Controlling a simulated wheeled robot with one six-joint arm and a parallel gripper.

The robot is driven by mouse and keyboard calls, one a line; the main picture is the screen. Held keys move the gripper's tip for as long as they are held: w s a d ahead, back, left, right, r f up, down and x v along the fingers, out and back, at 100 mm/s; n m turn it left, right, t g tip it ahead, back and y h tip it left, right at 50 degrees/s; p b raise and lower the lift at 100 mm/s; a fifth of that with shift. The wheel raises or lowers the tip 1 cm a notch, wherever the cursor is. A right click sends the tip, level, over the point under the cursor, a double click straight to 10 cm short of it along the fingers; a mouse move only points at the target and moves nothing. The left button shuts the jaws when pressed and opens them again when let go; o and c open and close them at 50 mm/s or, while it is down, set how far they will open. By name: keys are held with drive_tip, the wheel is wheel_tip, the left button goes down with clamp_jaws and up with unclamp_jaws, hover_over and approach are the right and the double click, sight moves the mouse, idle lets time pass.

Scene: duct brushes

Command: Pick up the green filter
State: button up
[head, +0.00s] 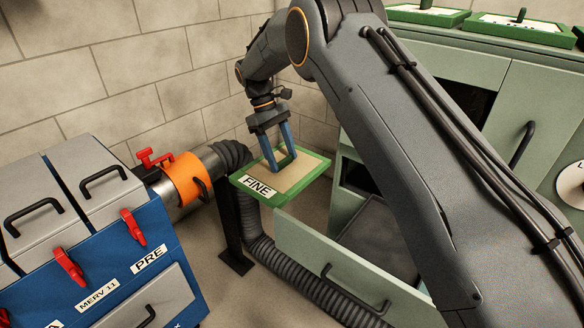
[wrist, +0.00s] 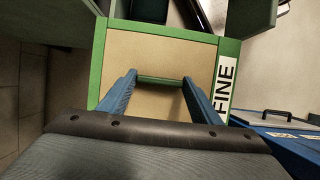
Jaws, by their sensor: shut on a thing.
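The green filter (head: 312,180) has a green frame, a tan face and a white label reading FINE. In the head view it is held in the air, slightly tilted, left of the green cabinet. My gripper (head: 283,163) is above it with its blue fingers shut on its handle. In the wrist view the filter (wrist: 160,48) fills the upper middle, label to the right. My gripper's fingers (wrist: 160,80) sit at both ends of a dark green handle bar. The filter's underside is hidden.
A blue unit (head: 118,268) with red latches stands at left, joined to an orange collar (head: 185,175) and a dark flexible duct (head: 310,287). An open drawer (head: 335,262) juts from the green cabinet (head: 465,62). More green-framed panels (head: 515,25) lie on top.

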drive_tip(key=w+a+b, duration=0.1)
drive_tip(key=a+b, duration=0.1)
drive_tip(key=w+a+b, duration=0.1)
drive_tip(key=a+b, duration=0.1)
drive_tip(key=b, duration=0.1)
drive_tip(key=w+a+b, duration=0.1)
drive_tip(key=w+b, duration=0.1)
drive_tip(key=b, duration=0.1)
drive_tip(key=shift+a+f, duration=0.3)
drive_tip(key=shift+a, duration=0.1)
drive_tip(key=w+a+b, duration=0.1)
drive_tip(key=a+b, duration=0.1)
drive_tip(key=b, duration=0.4)
drive_tip(key=shift+w+r+b, duration=0.1)
drive_tip(key=shift+w+b, duration=0.1)
drive_tip(key=shift+b, duration=0.2)
drive_tip(key=shift+a+r+b, duration=0.2)
drive_tip(key=shift+b, duration=0.25)
